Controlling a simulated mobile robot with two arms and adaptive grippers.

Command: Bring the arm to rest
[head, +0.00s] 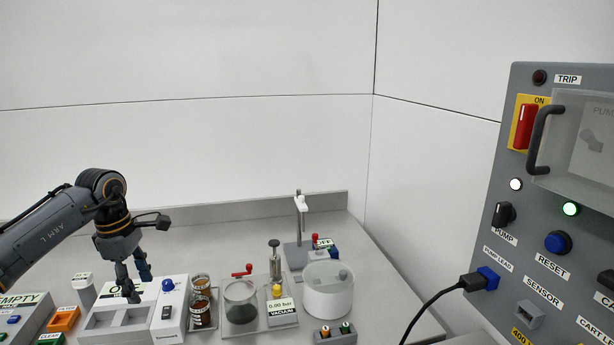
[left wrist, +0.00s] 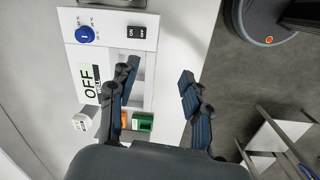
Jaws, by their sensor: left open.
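My left arm comes in from the left in the head view. Its gripper (head: 141,284) points down above a white block-shaped device (head: 171,317) with a blue knob (head: 167,286) and recesses in its top. The gripper's fingers are spread with nothing between them. An OFF display (left wrist: 90,84) is on the device. My right gripper is in neither view.
Brown jars (head: 201,300), a glass vessel (head: 240,300), a vacuum gauge block (head: 282,311) and a white pot (head: 328,290) stand right of the gripper. A grey control panel (head: 535,235) with a black cable is at the far right.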

